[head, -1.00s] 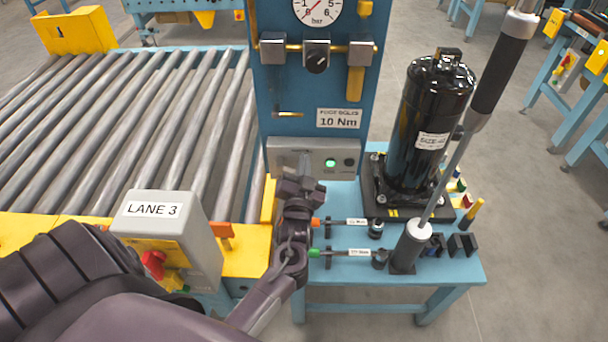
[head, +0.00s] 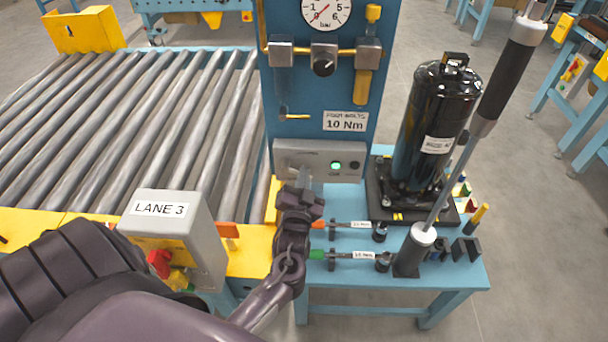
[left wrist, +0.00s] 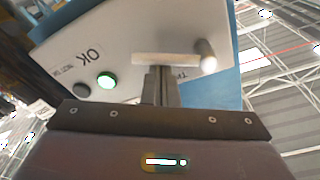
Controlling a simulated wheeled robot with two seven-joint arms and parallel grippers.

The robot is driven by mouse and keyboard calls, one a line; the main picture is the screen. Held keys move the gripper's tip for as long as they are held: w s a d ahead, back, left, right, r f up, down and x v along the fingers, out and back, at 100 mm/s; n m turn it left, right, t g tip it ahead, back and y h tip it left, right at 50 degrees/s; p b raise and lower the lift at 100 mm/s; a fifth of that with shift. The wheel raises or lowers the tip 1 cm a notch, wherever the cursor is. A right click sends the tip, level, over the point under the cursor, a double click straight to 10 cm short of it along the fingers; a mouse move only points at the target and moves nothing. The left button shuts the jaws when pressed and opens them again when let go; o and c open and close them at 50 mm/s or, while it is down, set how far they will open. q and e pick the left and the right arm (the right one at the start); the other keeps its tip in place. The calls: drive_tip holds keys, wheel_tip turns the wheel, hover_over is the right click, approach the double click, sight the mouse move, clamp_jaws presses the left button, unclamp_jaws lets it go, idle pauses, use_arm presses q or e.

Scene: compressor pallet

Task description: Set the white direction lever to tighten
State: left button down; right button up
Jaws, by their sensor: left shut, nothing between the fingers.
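The white direction lever (left wrist: 165,59) shows in the left wrist view as a pale bar across the grey control panel (left wrist: 130,35), with a rounded end at the right. A label beginning "TI" is partly hidden beside it. My left gripper (left wrist: 159,75) is shut and empty, its fingertips at the bar's lower edge in that view; I cannot tell whether they touch. In the head view my left gripper (head: 304,172) is in front of the panel (head: 345,160) and hides most of the lever. My right gripper is out of view.
A green lamp (head: 336,165) glows on the panel. The blue bench (head: 450,272) holds screwdriver-like tools, a black compressor (head: 435,125) and a tall black-gripped tool (head: 508,75) in a holder. The LANE 3 box (head: 185,240) stands left of my gripper, near the roller conveyor (head: 130,130).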

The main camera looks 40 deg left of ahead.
use_arm(q)
drive_tip(key=shift+m, duration=0.3)
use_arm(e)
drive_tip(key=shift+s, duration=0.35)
